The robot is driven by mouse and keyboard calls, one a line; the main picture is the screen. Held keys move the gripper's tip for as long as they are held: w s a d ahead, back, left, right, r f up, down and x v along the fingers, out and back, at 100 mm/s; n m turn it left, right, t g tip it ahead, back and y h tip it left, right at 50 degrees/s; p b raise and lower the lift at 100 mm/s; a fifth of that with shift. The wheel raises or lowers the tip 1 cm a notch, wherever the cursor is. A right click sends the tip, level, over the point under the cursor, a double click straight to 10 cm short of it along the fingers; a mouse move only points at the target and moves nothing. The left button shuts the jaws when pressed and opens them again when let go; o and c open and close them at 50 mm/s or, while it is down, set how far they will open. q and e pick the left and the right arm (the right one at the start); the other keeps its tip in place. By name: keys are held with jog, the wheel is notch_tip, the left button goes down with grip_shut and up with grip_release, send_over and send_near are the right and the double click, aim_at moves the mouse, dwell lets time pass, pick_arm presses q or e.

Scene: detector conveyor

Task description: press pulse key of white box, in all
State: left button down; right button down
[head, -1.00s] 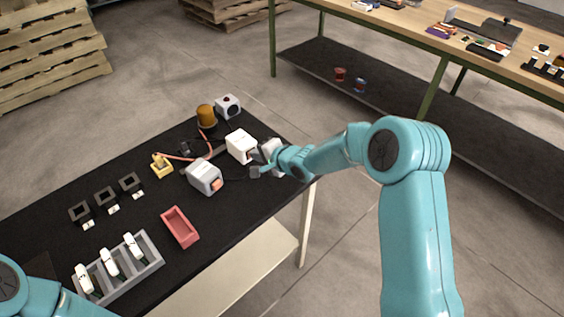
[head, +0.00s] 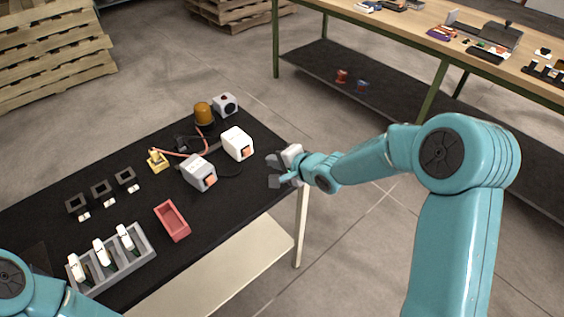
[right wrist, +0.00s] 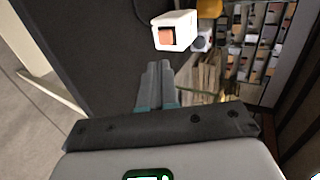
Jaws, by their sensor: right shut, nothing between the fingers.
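The white box (head: 236,142) stands on the black table top, with an orange key (head: 246,152) on the face turned toward my right gripper. In the right wrist view the white box (right wrist: 176,32) and its orange key (right wrist: 166,37) show ahead of the fingertips, a clear gap away. My right gripper (head: 272,171) is at the table's right edge, to the right of the box and apart from it. Its fingers are together and empty, as the right wrist view (right wrist: 157,70) shows. Of my left arm only a link shows at the lower left; its gripper is out of view.
A grey box (head: 197,174) with an orange key stands left of the white box. An amber lamp (head: 203,113) and a box with a dark round button (head: 225,104) stand behind. A red tray (head: 173,221) and a grey rack (head: 147,254) of white pieces lie in front.

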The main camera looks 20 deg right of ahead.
jog(key=shift+v, duration=1.2)
jog(key=shift+s+r, duration=0.1)
